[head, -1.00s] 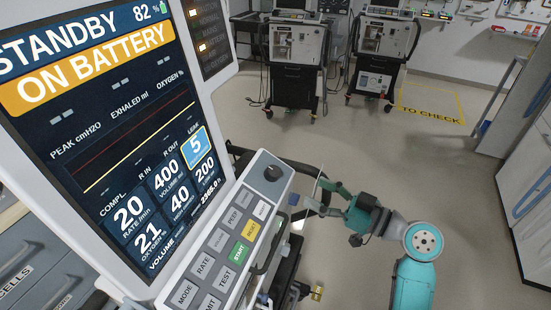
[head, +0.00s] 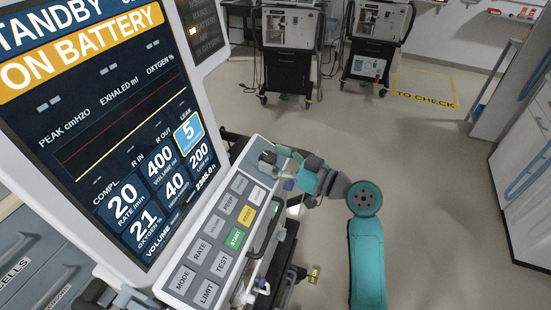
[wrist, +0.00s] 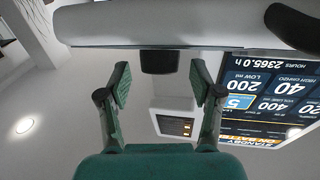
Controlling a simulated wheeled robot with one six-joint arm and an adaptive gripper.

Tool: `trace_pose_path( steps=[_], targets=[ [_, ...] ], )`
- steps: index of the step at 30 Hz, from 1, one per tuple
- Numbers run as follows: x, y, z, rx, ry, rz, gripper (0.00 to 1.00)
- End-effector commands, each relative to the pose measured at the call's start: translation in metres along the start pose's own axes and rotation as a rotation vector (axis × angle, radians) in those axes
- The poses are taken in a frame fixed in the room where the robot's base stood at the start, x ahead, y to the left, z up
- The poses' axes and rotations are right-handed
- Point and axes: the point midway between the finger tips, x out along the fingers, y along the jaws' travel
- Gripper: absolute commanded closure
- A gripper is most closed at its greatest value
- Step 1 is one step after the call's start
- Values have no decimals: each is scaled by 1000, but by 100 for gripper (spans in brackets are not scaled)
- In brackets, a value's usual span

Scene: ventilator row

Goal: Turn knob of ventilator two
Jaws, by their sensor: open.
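My gripper (head: 277,167) is open at that end of the panel, reaching in from the right. In the wrist view the knob (wrist: 158,61) is centred just ahead of my open fingers (wrist: 160,84), with a finger to each side and a visible gap. The fingers partly cover the knob area in the head view.
Two more ventilators on carts, one (head: 290,50) and another (head: 375,40), stand at the back. A yellow floor marking (head: 425,90) reads "TO CHECK". The floor between is open.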

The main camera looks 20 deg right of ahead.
Motion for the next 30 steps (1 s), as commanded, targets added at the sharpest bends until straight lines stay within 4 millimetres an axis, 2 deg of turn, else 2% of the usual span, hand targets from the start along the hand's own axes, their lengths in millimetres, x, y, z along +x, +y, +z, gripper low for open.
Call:
trace_pose_path(
  steps=[6,7,14,22,30],
  targets=[
    [0,0,0,0,0,0,35],
    [0,0,0,0,0,0,38],
    [0,0,0,0,-1,0,95],
    [0,1,0,-9,-1,-18,95],
    [0,4,0,-71,7,-139,95]
  ],
)
